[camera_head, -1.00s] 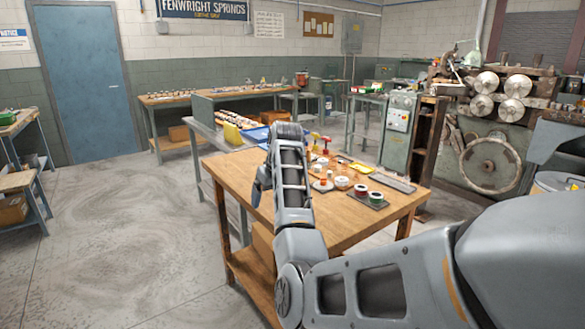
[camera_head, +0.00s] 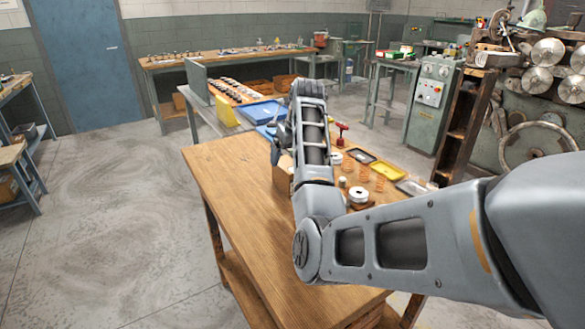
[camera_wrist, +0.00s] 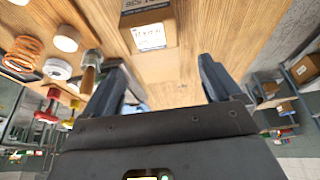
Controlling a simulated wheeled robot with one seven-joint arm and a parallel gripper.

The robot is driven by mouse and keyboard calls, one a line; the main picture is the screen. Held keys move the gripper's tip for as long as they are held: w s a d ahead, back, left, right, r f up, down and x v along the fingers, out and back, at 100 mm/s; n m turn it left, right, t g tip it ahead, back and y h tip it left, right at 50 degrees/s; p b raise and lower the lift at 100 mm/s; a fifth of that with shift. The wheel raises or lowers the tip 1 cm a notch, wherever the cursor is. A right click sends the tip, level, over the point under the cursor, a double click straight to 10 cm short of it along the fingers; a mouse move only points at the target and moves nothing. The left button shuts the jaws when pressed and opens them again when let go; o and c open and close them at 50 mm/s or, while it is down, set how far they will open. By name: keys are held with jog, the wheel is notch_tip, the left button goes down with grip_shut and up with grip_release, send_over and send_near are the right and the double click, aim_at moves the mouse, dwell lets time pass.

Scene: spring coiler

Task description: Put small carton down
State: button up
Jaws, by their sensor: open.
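The small carton (camera_wrist: 150,35) is a brown cardboard box with a white label. It rests on the wooden tabletop. In the wrist view it lies beyond and between the fingers of my gripper (camera_wrist: 163,65), which are spread open with space at the sides. Whether a finger touches it cannot be told. In the head view the carton (camera_head: 282,178) shows beside my forearm, partly hidden by it. My gripper (camera_head: 278,138) is mostly hidden there behind my arm.
The workbench (camera_head: 235,190) is clear at its near left. Spools (camera_head: 358,195), copper springs (camera_head: 379,182), a red-handled tool (camera_head: 341,130) and shallow trays (camera_head: 386,170) stand right of my arm. A blue tray (camera_head: 262,110) lies on the bench behind.

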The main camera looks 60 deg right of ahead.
jog(key=shift+x, duration=1.15)
jog(key=shift+s+p+x, duration=0.15)
jog(key=shift+p+x, duration=0.15)
jog(key=shift+x, duration=1.05)
jog(key=shift+s+p+x, duration=0.1)
jog(key=shift+p+x, duration=0.2)
jog(key=shift+x, duration=1.05)
jog(key=shift+f, duration=0.35)
jog(key=c, duration=1.5)
jog(key=shift+d+r, duration=0.1)
jog(key=shift+c, duration=0.8)
